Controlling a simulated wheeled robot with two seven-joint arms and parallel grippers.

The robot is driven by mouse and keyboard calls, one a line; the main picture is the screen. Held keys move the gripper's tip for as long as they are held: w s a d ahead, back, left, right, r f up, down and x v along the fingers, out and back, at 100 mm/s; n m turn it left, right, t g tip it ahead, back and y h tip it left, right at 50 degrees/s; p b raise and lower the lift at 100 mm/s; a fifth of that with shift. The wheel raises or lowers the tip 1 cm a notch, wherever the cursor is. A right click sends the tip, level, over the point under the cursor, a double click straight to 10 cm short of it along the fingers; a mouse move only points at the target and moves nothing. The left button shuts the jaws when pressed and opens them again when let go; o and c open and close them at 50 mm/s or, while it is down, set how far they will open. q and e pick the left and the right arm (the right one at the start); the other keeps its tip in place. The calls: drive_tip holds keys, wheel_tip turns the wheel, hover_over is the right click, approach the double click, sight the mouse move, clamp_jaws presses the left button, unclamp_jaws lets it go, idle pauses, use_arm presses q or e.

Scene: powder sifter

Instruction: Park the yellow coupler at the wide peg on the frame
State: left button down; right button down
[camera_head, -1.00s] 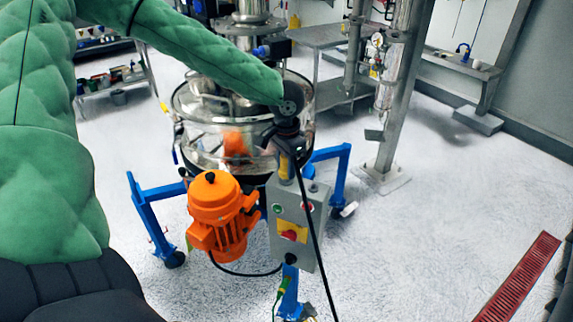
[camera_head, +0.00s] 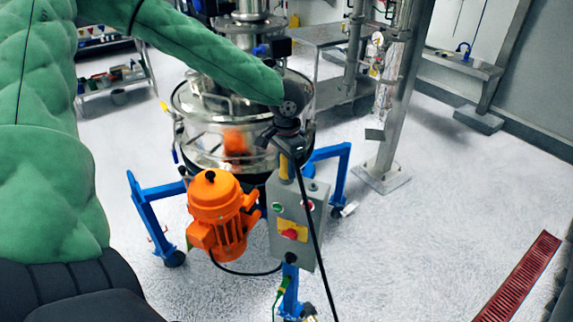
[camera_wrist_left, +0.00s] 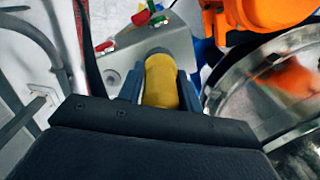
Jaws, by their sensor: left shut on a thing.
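The yellow coupler (camera_wrist_left: 161,82) sits between the two fingers of my left gripper (camera_wrist_left: 160,88) in the left wrist view, and the gripper is shut on it. In the head view my left gripper (camera_head: 286,158) points down above the grey control box, with the yellow coupler (camera_head: 286,168) showing between its fingers. A black cable hangs down beside it. The blue frame (camera_head: 150,215) stands on castors around the sifter. I cannot make out the wide peg; the gripper and box may hide it. My right gripper is not in view.
The grey control box (camera_head: 283,240) with its red knob is just below the gripper. The orange motor (camera_head: 221,213) is to its left. The shiny steel sifter (camera_head: 200,135) stands behind. A steel post (camera_head: 400,110) rises at the right, with open floor before it.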

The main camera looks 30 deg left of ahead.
use_arm(q)
drive_tip(key=shift+f+b, duration=0.3)
drive_tip(key=shift+f, duration=0.2)
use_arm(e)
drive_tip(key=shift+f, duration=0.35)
use_arm(q)
drive_tip(key=c, duration=0.9)
unclamp_jaws()
wheel_tip(320, 180, up, 6)
drive_tip(key=shift+r+b, duration=0.2)
drive_tip(key=shift+b, duration=0.7)
drive_tip(key=shift+r, duration=0.7)
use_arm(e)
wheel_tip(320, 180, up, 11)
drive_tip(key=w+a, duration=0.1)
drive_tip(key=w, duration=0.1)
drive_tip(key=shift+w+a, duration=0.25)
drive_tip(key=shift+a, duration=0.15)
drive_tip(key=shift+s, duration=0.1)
